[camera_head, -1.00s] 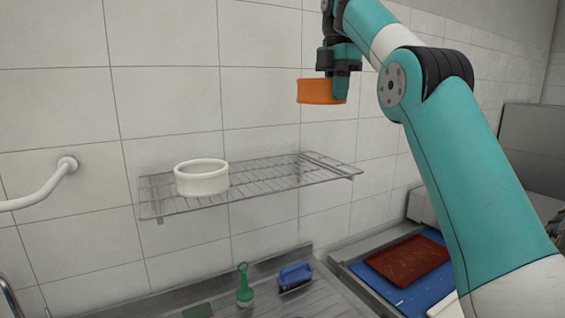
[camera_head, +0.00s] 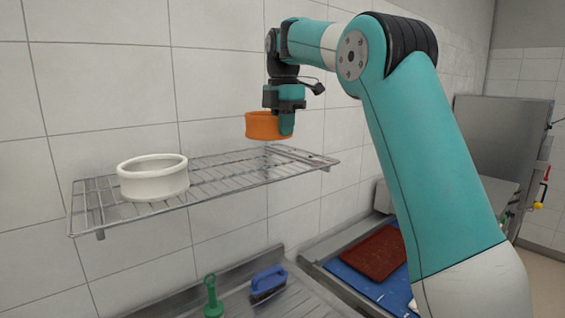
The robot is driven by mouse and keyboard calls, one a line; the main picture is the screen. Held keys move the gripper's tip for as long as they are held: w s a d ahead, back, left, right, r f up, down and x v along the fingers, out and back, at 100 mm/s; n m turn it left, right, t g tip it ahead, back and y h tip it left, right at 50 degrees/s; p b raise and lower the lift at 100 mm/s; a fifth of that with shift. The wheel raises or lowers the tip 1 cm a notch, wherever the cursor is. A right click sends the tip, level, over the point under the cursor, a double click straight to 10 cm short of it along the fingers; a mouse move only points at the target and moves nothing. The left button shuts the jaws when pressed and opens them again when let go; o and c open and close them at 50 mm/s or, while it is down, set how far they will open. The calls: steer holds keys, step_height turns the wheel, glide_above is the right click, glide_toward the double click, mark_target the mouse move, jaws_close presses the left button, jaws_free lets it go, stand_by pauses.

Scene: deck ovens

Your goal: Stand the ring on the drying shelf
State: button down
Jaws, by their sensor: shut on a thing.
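The orange ring (camera_head: 262,126) is held upright in my gripper (camera_head: 286,128), which is shut on its right side. The ring hangs in the air just above the back right part of the wire drying shelf (camera_head: 225,179). A gap seems to show between the ring and the wires. The shelf is fixed to the tiled wall. A white ring (camera_head: 153,180) stands on the shelf's left part. The far finger is mostly hidden by the near one and the ring.
The shelf's middle and right part are bare. Below stand a green-handled tool (camera_head: 211,296) and a blue brush (camera_head: 268,282) on a metal surface. A dark red tray (camera_head: 374,252) lies on a blue mat (camera_head: 352,283) at lower right. A steel cabinet (camera_head: 497,138) is at far right.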

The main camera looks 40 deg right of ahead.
mark_target(284, 169)
steer(key=shift+f, duration=3.5)
steer(key=shift+f, duration=0.2)
steer(key=c, duration=1.2)
jaws_free()
steer(key=shift+r, duration=0.15)
